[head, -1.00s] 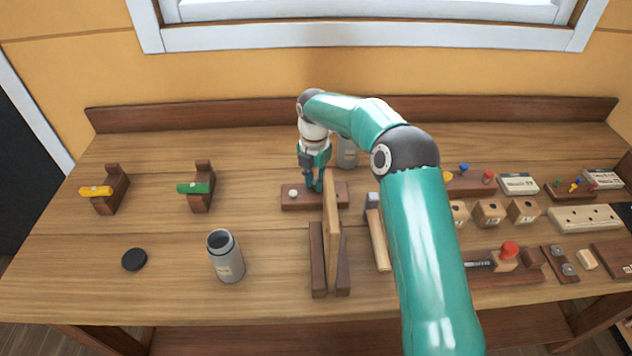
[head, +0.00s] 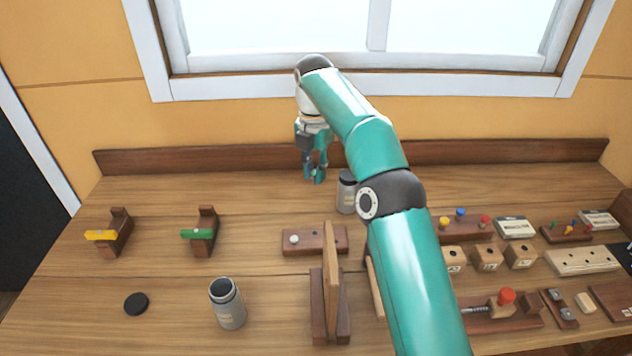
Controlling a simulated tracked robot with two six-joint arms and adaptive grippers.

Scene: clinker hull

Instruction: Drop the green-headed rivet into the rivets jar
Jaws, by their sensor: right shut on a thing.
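My right gripper (head: 314,178) is raised above the back of the bench, pointing down. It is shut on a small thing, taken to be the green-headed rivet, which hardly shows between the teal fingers. An open grey jar (head: 229,312) with a pale label stands upright at the front, left of centre. A second grey jar (head: 347,197) stands behind the wooden stand, to the right of the gripper and partly beside my arm. The labels are too small to read, so which one is the rivets jar cannot be told from them. My left gripper is out of view.
A dark block (head: 316,241) holds a white-headed piece. An upright wooden board stand (head: 331,285) is in front of it. A black lid (head: 136,303) lies left of the open jar. Two stands hold yellow and green pieces at left. Blocks and racks crowd the right.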

